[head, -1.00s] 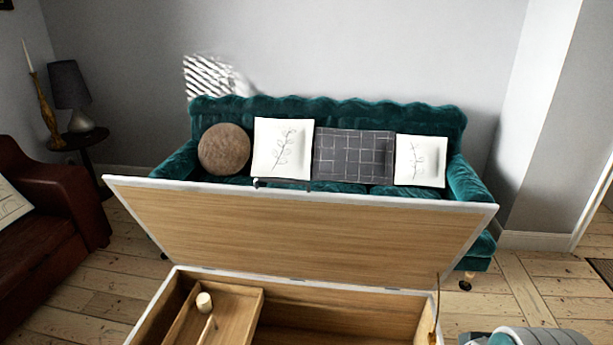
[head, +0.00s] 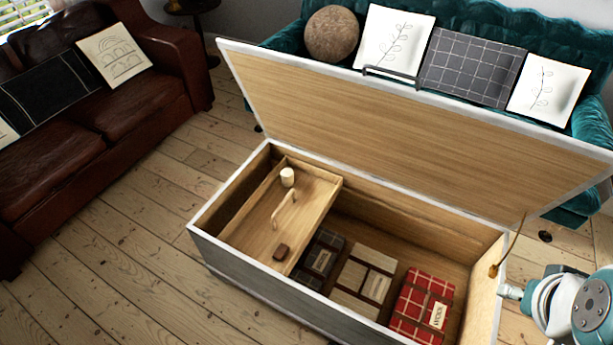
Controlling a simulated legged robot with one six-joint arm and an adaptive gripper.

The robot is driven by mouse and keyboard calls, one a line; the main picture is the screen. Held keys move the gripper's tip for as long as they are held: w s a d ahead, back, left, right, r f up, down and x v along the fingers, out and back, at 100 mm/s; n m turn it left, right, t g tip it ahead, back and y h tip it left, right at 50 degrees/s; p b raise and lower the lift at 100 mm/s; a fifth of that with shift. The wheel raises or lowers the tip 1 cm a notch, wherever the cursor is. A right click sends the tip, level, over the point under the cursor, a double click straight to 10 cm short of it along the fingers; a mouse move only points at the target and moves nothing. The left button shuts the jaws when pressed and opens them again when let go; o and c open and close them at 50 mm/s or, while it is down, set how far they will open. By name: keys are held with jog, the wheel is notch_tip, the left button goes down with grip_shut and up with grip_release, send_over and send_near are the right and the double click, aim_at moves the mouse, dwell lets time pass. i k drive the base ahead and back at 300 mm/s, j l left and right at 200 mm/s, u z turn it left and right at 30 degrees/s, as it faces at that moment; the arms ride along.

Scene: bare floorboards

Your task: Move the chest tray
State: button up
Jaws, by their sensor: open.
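The chest tray (head: 262,236) is a light wooden tray inside the left end of an open chest (head: 215,258). An arched wooden handle (head: 285,208) stands up from its middle. A small white cylinder (head: 287,177) stands on the tray toward the back. A small dark brown block (head: 281,252) lies on it near the front. The chest lid (head: 400,135) is raised and leans back. My gripper is not in view; only a teal and grey part of my arm shows at the lower right, beside the chest's right end.
In the chest, right of the tray, lie a dark plaid bundle (head: 319,259), a striped pale bundle (head: 363,281) and a red plaid bundle (head: 423,304). A teal sofa (head: 478,36) stands behind the lid. A brown leather sofa (head: 150,95) stands left. Floorboards (head: 120,255) are clear at front left.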

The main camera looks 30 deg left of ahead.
aim_at(276, 213)
jog(key=j, duration=1.45)
jog(key=k+j, duration=0.1)
jog(key=j, duration=1.35)
jog(key=j+z, duration=0.1)
jog(key=j, duration=1.4)
jog(key=j+z, duration=0.3)
jog(key=j, duration=0.15)
jog(key=k+j+z, duration=0.1)
jog(key=j+z, duration=0.2)
jog(key=j, duration=0.15)
jog(key=k+j+z, duration=0.1)
jog(key=j+z, duration=0.2)
jog(key=k+j+z, duration=0.2)
jog(key=j+z, duration=0.15)
jog(key=j, duration=0.15)
jog(key=i+j+z, duration=0.1)
jog(key=j+z, duration=0.3)
jog(key=i+j+z, duration=0.1)
jog(key=j+z, duration=0.5)
jog(key=z, duration=0.15)
jog(key=j+z, duration=0.4)
jog(key=i+j, duration=0.1)
jog(key=j, duration=1.1)
jog(key=i+j+z, duration=0.1)
jog(key=j, duration=0.5)
jog(key=i+l, duration=0.05)
